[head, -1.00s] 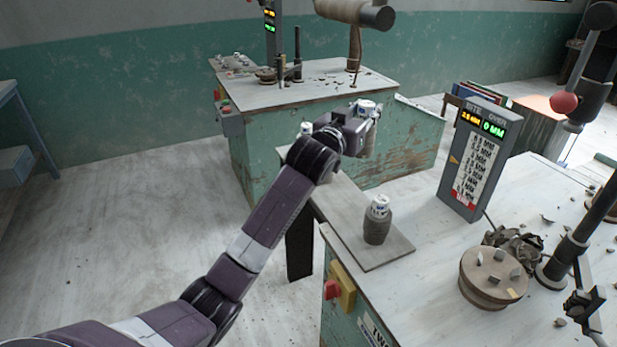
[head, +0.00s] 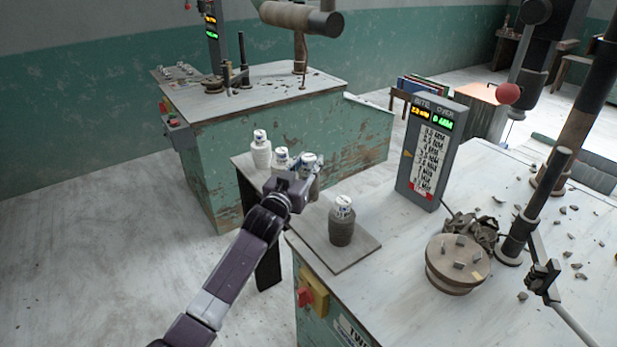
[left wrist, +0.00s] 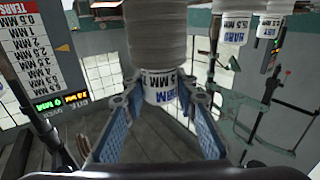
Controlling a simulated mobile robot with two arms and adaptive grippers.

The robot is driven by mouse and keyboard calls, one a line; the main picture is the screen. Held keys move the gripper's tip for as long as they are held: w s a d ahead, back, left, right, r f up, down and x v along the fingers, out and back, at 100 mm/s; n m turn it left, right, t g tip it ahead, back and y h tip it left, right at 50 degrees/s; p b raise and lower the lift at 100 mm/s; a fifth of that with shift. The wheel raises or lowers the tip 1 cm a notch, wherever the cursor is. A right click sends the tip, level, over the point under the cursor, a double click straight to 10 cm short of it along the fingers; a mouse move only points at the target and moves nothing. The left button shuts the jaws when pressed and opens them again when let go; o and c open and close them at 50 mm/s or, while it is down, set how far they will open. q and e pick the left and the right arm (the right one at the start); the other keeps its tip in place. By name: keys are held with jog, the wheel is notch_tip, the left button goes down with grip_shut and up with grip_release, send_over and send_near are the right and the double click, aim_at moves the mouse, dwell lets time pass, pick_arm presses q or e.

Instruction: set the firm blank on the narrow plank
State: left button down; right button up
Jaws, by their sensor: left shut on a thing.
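My left gripper (head: 292,187) is shut on a pale ribbed blank (head: 309,162) with a white and blue label. In the left wrist view the held blank (left wrist: 157,35) sits between the blue finger pads; I take it as the firm one, though its label is only partly readable. The gripper is low over the narrow plank (head: 365,246); I cannot tell whether the blank touches it. Two white blanks stand beyond and left of the gripper, one farther (head: 261,152) and one nearer (head: 281,157). A darker grey blank (head: 342,228) stands upright at the plank's near right end.
A sign with lit readouts (head: 431,150) stands on the near bench. A green bench (head: 290,130) stands behind. Floor is clear at left.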

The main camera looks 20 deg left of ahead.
pick_arm(q)
jog(key=shift+f, duration=2.1)
jog(key=shift+f, duration=0.1)
jog(key=c, duration=2)
grip_release()
jog(key=shift+f, duration=0.25)
jog(key=o, duration=0.5)
jog(key=shift+c, duration=0.2)
jog(key=shift+r, duration=0.1)
